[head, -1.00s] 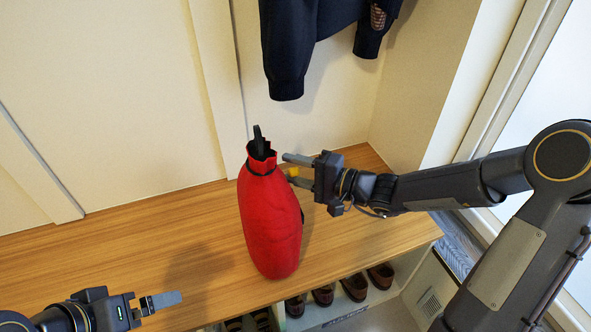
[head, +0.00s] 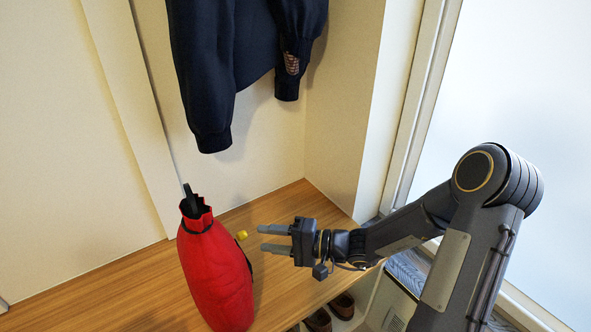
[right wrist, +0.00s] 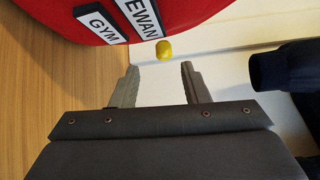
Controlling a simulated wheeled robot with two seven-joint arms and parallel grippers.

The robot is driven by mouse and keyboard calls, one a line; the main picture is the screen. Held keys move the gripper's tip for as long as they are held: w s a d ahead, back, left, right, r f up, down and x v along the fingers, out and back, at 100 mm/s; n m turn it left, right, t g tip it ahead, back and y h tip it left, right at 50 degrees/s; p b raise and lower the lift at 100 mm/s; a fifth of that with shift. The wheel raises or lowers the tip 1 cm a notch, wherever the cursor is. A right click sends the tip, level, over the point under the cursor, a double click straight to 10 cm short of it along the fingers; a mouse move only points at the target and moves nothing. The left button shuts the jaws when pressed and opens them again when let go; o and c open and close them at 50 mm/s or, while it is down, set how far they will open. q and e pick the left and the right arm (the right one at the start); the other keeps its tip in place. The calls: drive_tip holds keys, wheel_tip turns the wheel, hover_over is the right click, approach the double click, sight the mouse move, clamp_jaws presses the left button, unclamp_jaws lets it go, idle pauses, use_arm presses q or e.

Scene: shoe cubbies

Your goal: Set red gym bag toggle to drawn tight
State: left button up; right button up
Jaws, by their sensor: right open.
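The red gym bag (head: 215,272) stands on the wooden bench, leaning slightly, with a dark loop at its gathered neck. Its yellow toggle (head: 242,235) sticks out on the right side below the neck. My right gripper (head: 260,238) is open and empty, to the right of the toggle, with its fingertips pointing at it. In the right wrist view the toggle (right wrist: 163,50) is just beyond and roughly between the two fingertips (right wrist: 160,67), apart from both. White labels (right wrist: 112,22) reading "GYM" and "EWAN" show on the bag. My left gripper is out of view.
A dark jacket (head: 235,75) hangs above the bench against the wall. The wooden bench (head: 290,205) is clear behind and right of the bag. Brown shoes (head: 320,320) sit in the cubbies below its front edge. A wall corner rises at the right.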

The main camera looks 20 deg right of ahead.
drive_tip(key=s+r+n+g+h+p, duration=0.1)
drive_tip(key=s+r+n+g+p, duration=0.1)
drive_tip(key=s+r+p, duration=0.3)
drive_tip(key=s+a+r+n+g+h+p, duration=0.1)
drive_tip(key=s+r+n+g+h+p, duration=0.1)
drive_tip(key=s+r+p, duration=0.4)
drive_tip(key=s+r+n+g+h+p, duration=0.1)
drive_tip(key=s+r+p, duration=0.5)
drive_tip(key=r+p, duration=0.7)
drive_tip(key=shift+a+r+n+g+h+p, duration=0.25)
drive_tip(key=shift+r+n+g, duration=0.65)
drive_tip(key=shift+r, duration=2.55)
drive_tip(key=shift+d+f, duration=0.1)
drive_tip(key=m+t+y+b, duration=0.5)
drive_tip(key=m+t+b, duration=0.2)
drive_tip(key=b, duration=1.3)
approach(242, 236)
drive_tip(key=w, duration=0.1)
drive_tip(key=x, duration=0.7)
drive_tip(key=shift+w+a+f+b, duration=0.25)
drive_tip(key=shift+w+f+b, duration=0.1)
drive_tip(key=shift+f, duration=0.1)
